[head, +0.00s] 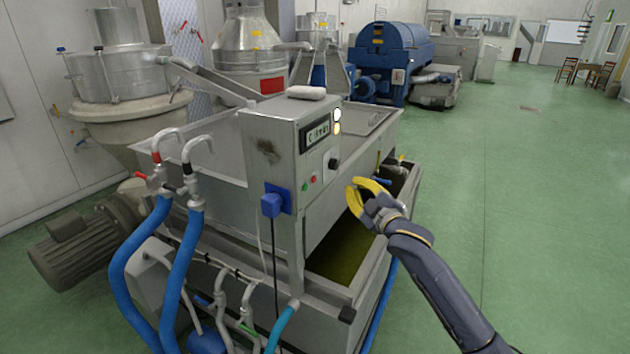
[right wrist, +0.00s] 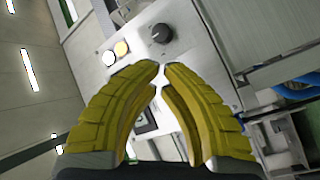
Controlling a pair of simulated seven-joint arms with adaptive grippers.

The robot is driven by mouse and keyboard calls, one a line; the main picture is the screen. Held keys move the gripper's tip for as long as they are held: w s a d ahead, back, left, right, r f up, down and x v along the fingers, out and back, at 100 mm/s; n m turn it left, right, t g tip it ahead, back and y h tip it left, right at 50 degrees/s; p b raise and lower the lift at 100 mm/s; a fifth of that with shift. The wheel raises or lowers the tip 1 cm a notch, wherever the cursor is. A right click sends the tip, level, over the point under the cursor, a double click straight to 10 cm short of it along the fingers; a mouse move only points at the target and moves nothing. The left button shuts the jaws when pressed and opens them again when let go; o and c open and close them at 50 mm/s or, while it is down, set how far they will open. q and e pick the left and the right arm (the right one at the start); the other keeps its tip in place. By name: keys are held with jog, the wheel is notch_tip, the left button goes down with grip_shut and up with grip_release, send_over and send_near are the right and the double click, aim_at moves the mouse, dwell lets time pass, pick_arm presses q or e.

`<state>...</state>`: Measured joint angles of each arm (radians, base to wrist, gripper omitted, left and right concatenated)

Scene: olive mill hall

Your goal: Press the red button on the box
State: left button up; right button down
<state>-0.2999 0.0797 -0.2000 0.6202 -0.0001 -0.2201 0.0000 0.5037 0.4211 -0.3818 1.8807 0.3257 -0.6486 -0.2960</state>
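The grey metal control box (head: 272,142) stands on the steel machine. Its right-facing panel carries a small red button (head: 313,178) with a green button (head: 305,187) beside it. My right gripper (head: 352,193), with yellow fingers, is to the right of the panel in the head view and apart from the red button. In the right wrist view its fingertips (right wrist: 162,66) are drawn together with only a narrow gap and nothing held. The panel lies beyond them there; the red button does not show and seems covered by the fingers. My left gripper is out of view.
The panel also has a black knob (head: 333,163), a white lamp (head: 337,114), a yellow lamp (head: 336,128) and a display (head: 315,133). A blue plug (head: 271,205) juts from the box's front. Blue hoses (head: 185,255) stand at left. Green floor (head: 520,200) is clear at right.

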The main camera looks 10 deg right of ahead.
jog(key=w+a, duration=0.4)
jog(key=a, duration=0.2)
jog(key=shift+w+a, duration=0.3)
jog(key=shift+w, duration=0.05)
jog(key=shift+w+a, duration=0.15)
jog(key=shift+a, duration=0.05)
dwell(1.5)
jog(key=shift+w+a, duration=0.1)
jog(key=shift+a, duration=0.05)
jog(key=shift+w+a, duration=0.2)
jog(key=shift+a, duration=0.15)
dwell(0.9)
jog(key=shift+d, duration=0.15)
jog(key=shift+s+d, duration=0.45)
jog(key=shift+d, duration=0.05)
dwell(0.5)
jog(key=shift+s+d, duration=0.75)
jog(key=shift+d, duration=0.3)
jog(key=shift+s+d, duration=0.7)
jog(key=shift+d, duration=0.35)
